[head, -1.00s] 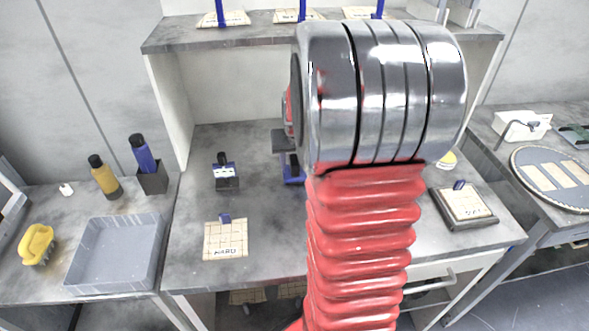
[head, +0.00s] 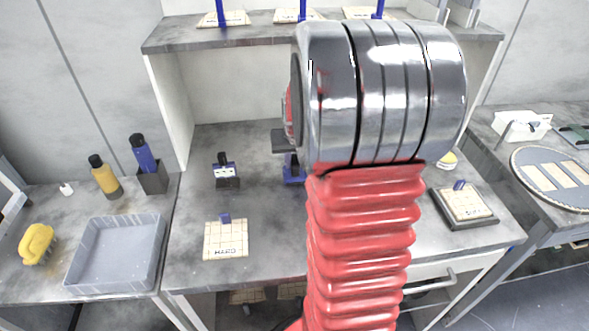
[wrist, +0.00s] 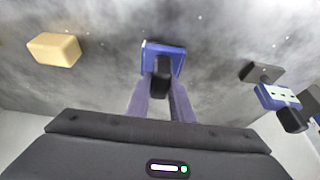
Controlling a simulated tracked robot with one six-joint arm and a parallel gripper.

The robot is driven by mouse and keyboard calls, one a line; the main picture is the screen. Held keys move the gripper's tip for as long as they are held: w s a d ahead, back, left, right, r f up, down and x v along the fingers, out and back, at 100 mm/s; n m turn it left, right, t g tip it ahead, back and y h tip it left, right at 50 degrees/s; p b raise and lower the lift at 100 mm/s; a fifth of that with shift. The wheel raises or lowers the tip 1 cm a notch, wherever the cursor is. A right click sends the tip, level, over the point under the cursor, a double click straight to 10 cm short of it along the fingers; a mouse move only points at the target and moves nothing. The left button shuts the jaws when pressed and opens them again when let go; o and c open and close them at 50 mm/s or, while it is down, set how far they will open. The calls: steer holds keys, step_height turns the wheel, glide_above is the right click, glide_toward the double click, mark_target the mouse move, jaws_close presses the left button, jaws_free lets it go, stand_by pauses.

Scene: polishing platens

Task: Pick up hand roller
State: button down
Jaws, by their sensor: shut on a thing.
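A blue piece with a black handle, which looks like the hand roller, is in the wrist view (wrist: 163,76). The black handle stands between the two purplish fingers of my gripper (wrist: 162,97), which is shut on it. The blue flat part (wrist: 178,55) spreads out beyond the fingertips, over the grey bench top. Whether it touches the bench cannot be told. In the head view a blue part (head: 291,173) shows at the left edge of my arm. My arm hides most of the gripper and the piece there.
A blue-and-white item with a black knob (head: 227,174) stands to the left, behind a tile marked HARD (head: 226,240). A tan block (wrist: 54,50) lies at upper left in the wrist view. A grey tray (head: 117,255) is at left. A tile on a dark pad (head: 466,218) is at right.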

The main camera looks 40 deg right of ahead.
mark_target(295, 159)
steer(key=shift+r, duration=0.1)
step_height(295, 159, up, 10)
steer(key=shift+f, duration=0.1)
stand_by(0.6)
stand_by(0.3)
steer(key=c, duration=2.1)
jaws_free()
jaws_close()
